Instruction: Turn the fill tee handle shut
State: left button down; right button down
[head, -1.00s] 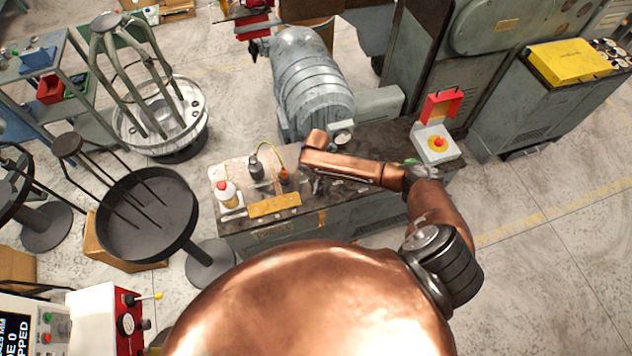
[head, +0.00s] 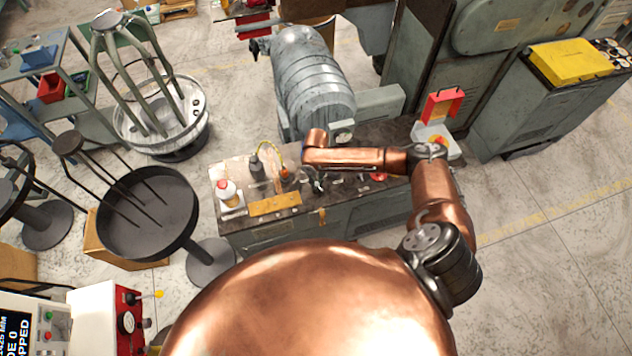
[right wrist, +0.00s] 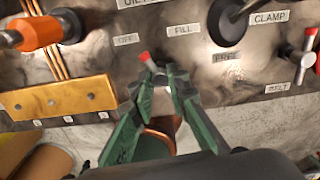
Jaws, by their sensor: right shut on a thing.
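The fill tee handle shows its red tip (right wrist: 144,57) in the right wrist view, just below the FILL label (right wrist: 183,30) and right of the OFF label (right wrist: 126,40). My right gripper (right wrist: 162,76) has its green fingers around the handle, below the red tip. It is shut on the handle, and the fingers hide most of it. In the head view my right gripper (head: 318,185) is small and dark at the bench top, under my copper arm. My left gripper is in neither view.
In the right wrist view an orange fitting (right wrist: 38,33) and a brass block (right wrist: 58,98) stand at left. A black knob (right wrist: 228,22) by the CLAMP label and a red-tipped handle (right wrist: 308,42) stand at right. In the head view a red-and-white bottle (head: 228,190) stands on the bench.

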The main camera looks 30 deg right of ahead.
aim_at(316, 183)
jog(key=shift+n+b, duration=0.3)
jog(key=shift+n, duration=1.8)
jog(key=c, duration=1.8)
grip_release()
jog(key=shift+c, duration=0.2)
jog(key=shift+r, duration=0.15)
notch_tip(316, 183, up, 12)
